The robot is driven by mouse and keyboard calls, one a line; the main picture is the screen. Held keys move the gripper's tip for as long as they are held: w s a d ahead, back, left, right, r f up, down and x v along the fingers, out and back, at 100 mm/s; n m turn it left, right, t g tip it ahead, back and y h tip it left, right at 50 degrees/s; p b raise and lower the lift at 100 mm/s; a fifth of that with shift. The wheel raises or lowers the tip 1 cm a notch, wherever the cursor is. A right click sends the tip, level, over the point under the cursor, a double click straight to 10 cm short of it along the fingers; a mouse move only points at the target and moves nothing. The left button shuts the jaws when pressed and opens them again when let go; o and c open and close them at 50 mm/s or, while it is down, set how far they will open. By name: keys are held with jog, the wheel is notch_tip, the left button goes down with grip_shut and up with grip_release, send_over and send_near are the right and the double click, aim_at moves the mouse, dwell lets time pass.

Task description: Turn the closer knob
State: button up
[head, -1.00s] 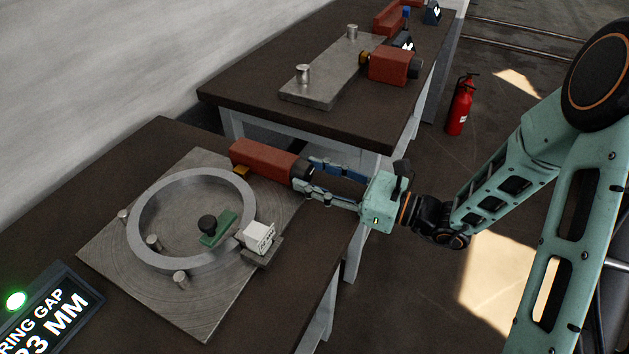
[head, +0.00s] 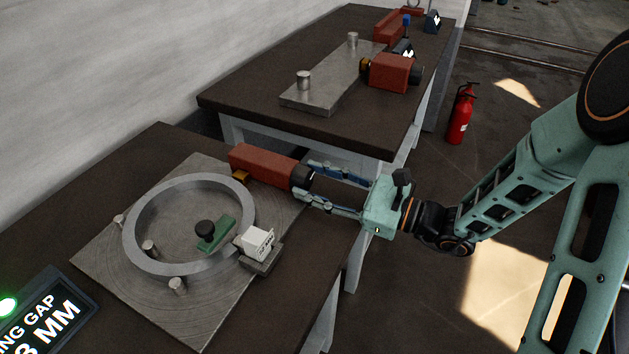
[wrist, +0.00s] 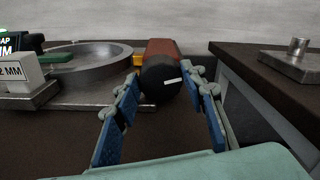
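In the wrist view the knob (wrist: 160,80) faces me, with a white mark line tilted slightly off level. My gripper (head: 307,180) reaches in from the right, its two fingers on either side of the knob. In the wrist view the fingers (wrist: 166,88) are spread, with the knob between their tips. Narrow gaps seem to show beside the knob; firm contact is not visible. A display (head: 48,315) reading a ring gap in MM is partly cut off.
A metal ring (head: 131,240) lies on a plate (head: 205,320) with pegs, a green piece and a white numbered block (head: 257,241). A fire extinguisher (head: 461,115) stands on the floor.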

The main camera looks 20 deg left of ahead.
jog(key=shift+o, duration=0.4)
jog(key=s+d, duration=0.1)
jog(key=d, duration=1.1)
